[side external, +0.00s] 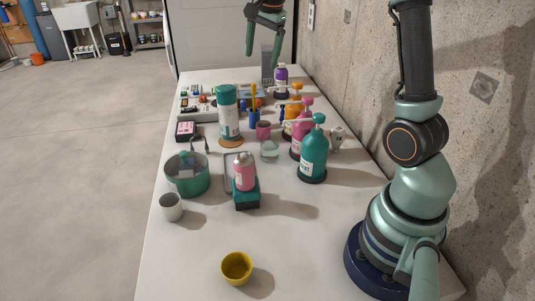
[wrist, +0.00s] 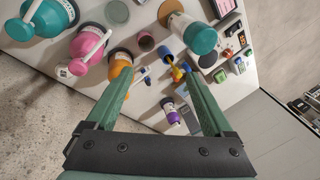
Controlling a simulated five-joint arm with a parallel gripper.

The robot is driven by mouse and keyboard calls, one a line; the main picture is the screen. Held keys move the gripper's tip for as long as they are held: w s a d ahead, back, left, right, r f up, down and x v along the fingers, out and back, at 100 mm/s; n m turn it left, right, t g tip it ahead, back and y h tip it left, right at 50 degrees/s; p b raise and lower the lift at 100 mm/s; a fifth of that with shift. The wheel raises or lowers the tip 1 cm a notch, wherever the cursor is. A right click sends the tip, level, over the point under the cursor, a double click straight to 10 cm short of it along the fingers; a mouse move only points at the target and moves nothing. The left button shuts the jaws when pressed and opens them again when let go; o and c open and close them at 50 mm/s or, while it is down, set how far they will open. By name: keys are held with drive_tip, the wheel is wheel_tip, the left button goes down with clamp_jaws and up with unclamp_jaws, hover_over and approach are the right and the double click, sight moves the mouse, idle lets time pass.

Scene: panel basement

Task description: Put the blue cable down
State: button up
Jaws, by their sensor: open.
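My gripper (side external: 262,54) is raised over the far end of the white table, with its fingers apart. In the wrist view the two green fingers of my gripper (wrist: 157,74) are wide open, with no object held between them. I cannot make out a blue cable in either view. A small blue cup (side external: 254,118) with yellow-handled tools stands mid-table. The blue cup also shows beyond the fingertips in the wrist view (wrist: 163,52). A purple bottle (side external: 281,82) stands below my gripper at the far right. It also shows between the fingers in the wrist view (wrist: 170,110).
Teal (side external: 313,155), pink and orange pump bottles line the table's right side. A teal-lidded canister (side external: 228,112), a teal pot (side external: 187,180) and a pink bottle on a teal block (side external: 246,193) stand mid-table. A yellow cup (side external: 236,267) is near the front, with clear table around it.

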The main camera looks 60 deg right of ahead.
drive_tip(key=s+a+f+n+t+y, duration=0.1)
drive_tip(key=s+a+f+n+t, duration=0.1)
drive_tip(key=s+a+n, duration=1.4)
drive_tip(key=a+n, duration=0.1)
drive_tip(key=a, duration=0.1)
drive_tip(key=shift+s+a+f+n+t, duration=0.25)
drive_tip(key=shift+a+f+n+t, duration=0.05)
drive_tip(key=shift+n, duration=0.1)
